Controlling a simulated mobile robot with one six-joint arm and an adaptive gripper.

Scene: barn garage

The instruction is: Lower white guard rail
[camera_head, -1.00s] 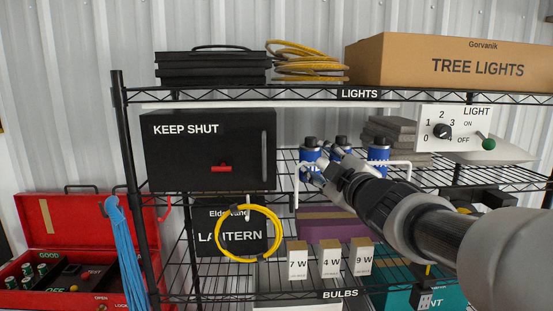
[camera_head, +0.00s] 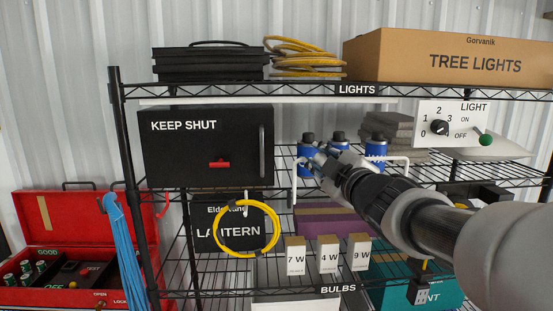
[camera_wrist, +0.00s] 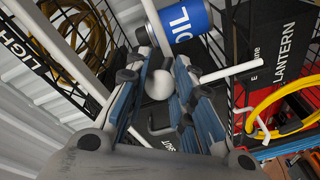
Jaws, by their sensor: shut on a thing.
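The white guard rail (camera_head: 294,183) runs in front of blue cans (camera_head: 376,147) on the middle shelf, with bent ends at left and right. My gripper (camera_head: 316,162) is at its left part, and hides much of the rail's middle in the head view. In the wrist view the white rail (camera_wrist: 234,72) runs beside an oil can (camera_wrist: 183,15). There my gripper (camera_wrist: 160,92) has both fingers around a pale rounded part of the rail, shut on it. The rail stands raised in front of the cans.
A black KEEP SHUT box (camera_head: 207,150) is left of the cans. A white light panel (camera_head: 452,124) with a green-knobbed lever is at right. Small bulb boxes (camera_head: 328,256) and a lantern case (camera_head: 215,236) with a yellow cable sit below. The wire shelf above limits headroom.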

